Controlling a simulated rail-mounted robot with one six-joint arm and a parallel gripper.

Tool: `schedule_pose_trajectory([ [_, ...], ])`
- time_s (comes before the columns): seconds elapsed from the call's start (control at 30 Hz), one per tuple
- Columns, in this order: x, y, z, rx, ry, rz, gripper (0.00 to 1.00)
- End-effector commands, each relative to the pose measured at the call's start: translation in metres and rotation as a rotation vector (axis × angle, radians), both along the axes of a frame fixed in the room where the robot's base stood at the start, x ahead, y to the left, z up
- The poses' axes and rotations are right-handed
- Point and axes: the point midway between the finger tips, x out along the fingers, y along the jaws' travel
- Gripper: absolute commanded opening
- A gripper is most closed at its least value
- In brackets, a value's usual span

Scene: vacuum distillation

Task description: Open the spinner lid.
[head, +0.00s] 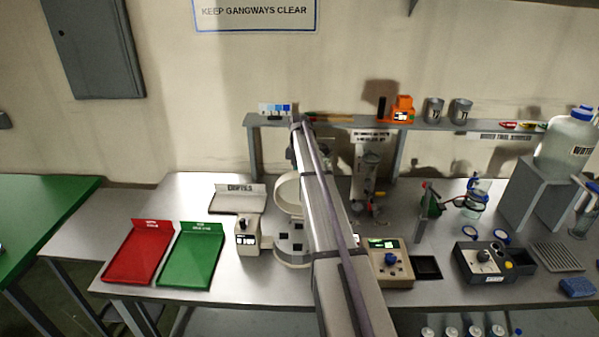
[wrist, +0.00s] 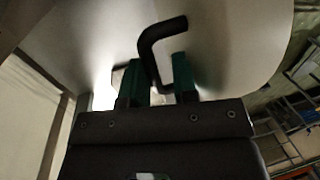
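The spinner (head: 290,258) is a white round-bodied device at the middle of the bench, partly hidden by my arm. Its pale round lid (head: 285,190) appears raised and tilted up behind the body. In the wrist view the lid (wrist: 225,45) fills the upper middle, with a bent black handle (wrist: 152,55) on it. My gripper (wrist: 157,82) has green fingertips on either side of the handle's lower part. A gap shows between the fingers, so they look open around the handle; whether one touches it is unclear. In the head view the fingertips are not clearly visible.
A small white instrument (head: 247,236) stands just left of the spinner. Red (head: 137,253) and green (head: 191,255) trays lie farther left. A shelf (head: 330,121) runs behind.

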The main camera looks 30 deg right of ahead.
Motion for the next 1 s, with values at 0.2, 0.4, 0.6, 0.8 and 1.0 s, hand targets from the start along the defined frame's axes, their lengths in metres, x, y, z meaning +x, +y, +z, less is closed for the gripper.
schedule_pose_trajectory([
  [0.2,-0.001,-0.001,0.000,-0.001,0.001,0.000,0.38],
  [0.4,-0.001,-0.001,0.001,0.000,0.001,0.000,0.38],
  [0.6,0.002,-0.001,0.020,0.000,0.001,0.002,0.38],
  [0.8,0.007,-0.001,0.041,0.000,0.001,0.006,0.38],
  [1.0,0.018,0.018,0.054,0.000,0.001,0.031,0.38],
])
